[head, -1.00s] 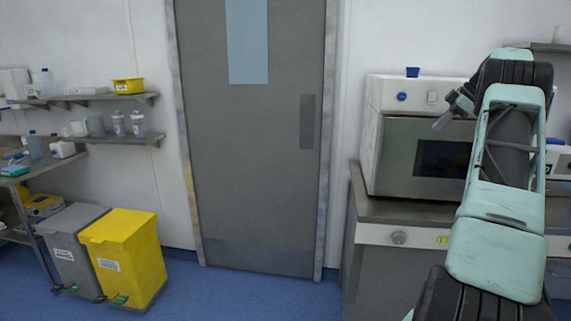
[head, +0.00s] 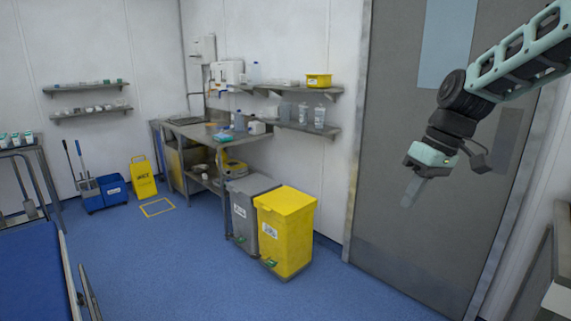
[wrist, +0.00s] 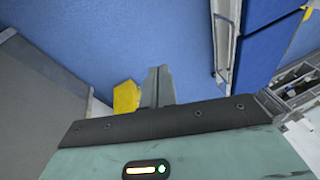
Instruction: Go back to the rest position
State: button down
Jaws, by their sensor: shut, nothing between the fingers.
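My gripper (head: 411,190) hangs from my arm at the right of the head view, in front of the grey door (head: 420,130). Its fingers point down and to the left, closed together with nothing between them. In the wrist view my gripper (wrist: 158,75) shows its two fingers side by side over blue floor. No object touches it.
A yellow bin (head: 287,235) and a grey bin (head: 243,222) stand left of the door. A steel bench (head: 190,130) and loaded shelves line the wall. Blue floor (head: 180,270) between is clear.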

jog(key=s+a+f+n+g+h, duration=0.15)
jog(key=s+a+f, duration=0.25)
jog(key=s+a, duration=1)
jog(key=s+f, duration=0.2)
jog(key=s, duration=0.5)
jog(key=s+f+h, duration=0.1)
jog(key=s+f, duration=0.1)
jog(key=s, duration=0.4)
jog(key=shift+s+f+t, duration=0.35)
jog(key=shift+s, duration=0.05)
jog(key=shift+d+h, duration=0.15)
jog(key=shift+h, duration=0.1)
